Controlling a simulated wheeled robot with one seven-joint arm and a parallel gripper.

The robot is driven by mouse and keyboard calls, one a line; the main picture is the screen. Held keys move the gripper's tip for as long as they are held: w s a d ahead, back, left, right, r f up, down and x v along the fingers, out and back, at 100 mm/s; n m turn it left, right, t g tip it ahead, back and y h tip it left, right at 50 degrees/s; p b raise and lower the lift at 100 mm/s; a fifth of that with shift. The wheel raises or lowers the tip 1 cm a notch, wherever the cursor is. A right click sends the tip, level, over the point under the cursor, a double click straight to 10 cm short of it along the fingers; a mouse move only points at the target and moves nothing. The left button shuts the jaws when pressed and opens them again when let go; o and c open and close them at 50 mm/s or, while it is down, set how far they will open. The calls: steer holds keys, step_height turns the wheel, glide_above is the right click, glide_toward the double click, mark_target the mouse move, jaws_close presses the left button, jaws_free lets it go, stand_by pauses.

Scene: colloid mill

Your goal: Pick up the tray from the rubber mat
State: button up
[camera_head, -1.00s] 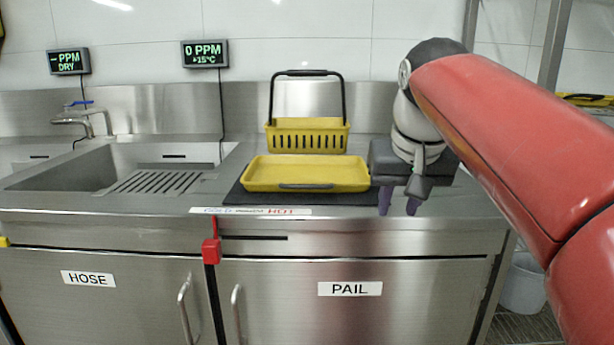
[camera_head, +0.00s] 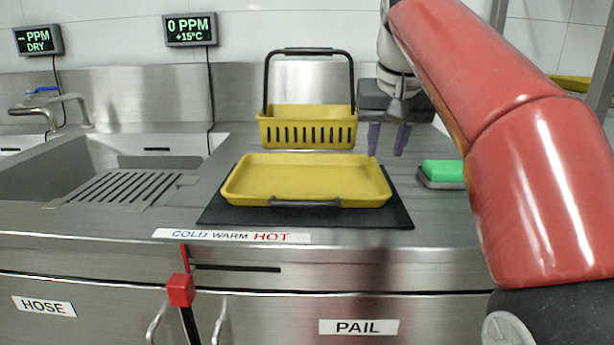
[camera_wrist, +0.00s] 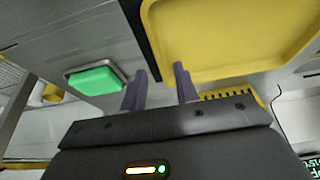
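The yellow tray (camera_head: 305,178) lies flat on the black rubber mat (camera_head: 395,212), with a dark handle on its front edge. The mat shows around the tray's front and sides. My gripper (camera_head: 387,152) is right of the yellow basket, above the counter near the tray's back right corner. Its two purple fingers are apart, with nothing between them. In the wrist view, my gripper (camera_wrist: 159,70) is also open and empty, and the tray (camera_wrist: 230,35) shows at the upper right, beside the fingers.
A yellow slotted basket (camera_head: 307,130) with a raised black handle stands behind the tray. A green sponge (camera_head: 443,171) sits in a holder right of the mat. The sink (camera_head: 80,165) is at left. A red lever (camera_head: 181,290) sticks out at the counter's front, by the temperature label.

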mark_target(379, 176)
steer(key=x, duration=0.3)
steer(key=b+x, duration=0.1)
steer(key=x, duration=0.3)
steer(key=shift+w, duration=0.3)
steer(key=shift+c, duration=0.2)
steer(key=shift+r, duration=0.1)
jaws_close()
